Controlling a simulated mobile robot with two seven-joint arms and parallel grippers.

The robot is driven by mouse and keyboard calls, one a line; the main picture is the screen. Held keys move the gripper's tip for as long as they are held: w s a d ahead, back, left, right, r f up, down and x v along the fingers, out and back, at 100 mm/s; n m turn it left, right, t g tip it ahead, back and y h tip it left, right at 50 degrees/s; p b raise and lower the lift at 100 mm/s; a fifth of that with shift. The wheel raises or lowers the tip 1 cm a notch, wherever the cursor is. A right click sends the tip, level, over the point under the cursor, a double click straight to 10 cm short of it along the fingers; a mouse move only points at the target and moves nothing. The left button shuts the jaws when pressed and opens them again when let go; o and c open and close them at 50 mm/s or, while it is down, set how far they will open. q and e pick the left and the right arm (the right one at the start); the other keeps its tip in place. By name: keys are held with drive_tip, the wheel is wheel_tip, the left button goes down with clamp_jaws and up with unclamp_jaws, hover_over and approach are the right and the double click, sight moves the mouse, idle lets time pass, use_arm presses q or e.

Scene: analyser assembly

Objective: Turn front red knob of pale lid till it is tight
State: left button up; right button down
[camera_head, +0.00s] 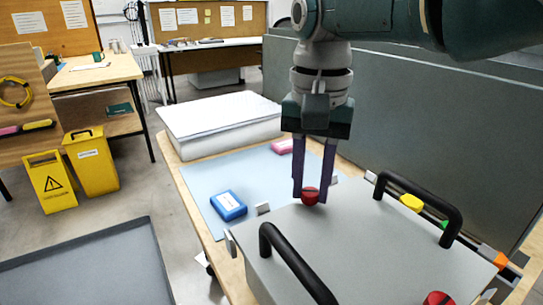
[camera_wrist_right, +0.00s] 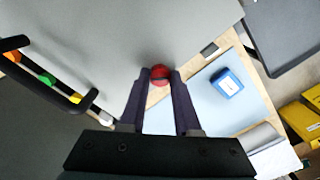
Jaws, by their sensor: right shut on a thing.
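The pale grey lid (camera_head: 350,250) lies on the bench, with a black handle (camera_head: 292,262) on its left side and another black handle (camera_head: 425,205) on its right. My right gripper (camera_head: 311,196) points down at the lid's far edge, shut on a red knob (camera_head: 310,197). In the right wrist view the same knob (camera_wrist_right: 160,74) sits between the two dark fingertips. A second red knob (camera_head: 438,298) is at the lid's near edge, partly cut off by the picture. My left gripper is not in view.
A blue box (camera_head: 228,205) and a pink item (camera_head: 282,147) lie on the light blue mat (camera_head: 205,180) beyond the lid. A white box (camera_head: 220,120) stands behind. Yellow (camera_head: 411,203), green and orange pieces line the right side. A grey panel (camera_head: 440,120) rises there.

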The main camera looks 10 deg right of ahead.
drive_tip(key=m, duration=0.4)
drive_tip(key=shift+a+r+m, duration=0.1)
drive_tip(key=shift+r+m, duration=0.05)
drive_tip(key=shift+m, duration=0.15)
drive_tip(key=m, duration=0.5)
drive_tip(key=shift+m, duration=0.3)
drive_tip(key=m, duration=1)
drive_tip(key=shift+m, duration=0.4)
drive_tip(key=m, duration=0.2)
drive_tip(key=shift+m, duration=0.4)
drive_tip(key=shift+m+b, duration=0.3)
drive_tip(key=shift+m, duration=0.5)
drive_tip(key=shift+f+m+b, duration=0.2)
drive_tip(key=shift+m+b, duration=0.75)
drive_tip(key=shift+m, duration=0.15)
drive_tip(key=shift+r+m+b, duration=0.1)
drive_tip(key=shift+m+b, duration=0.6)
drive_tip(key=shift+b, duration=0.2)
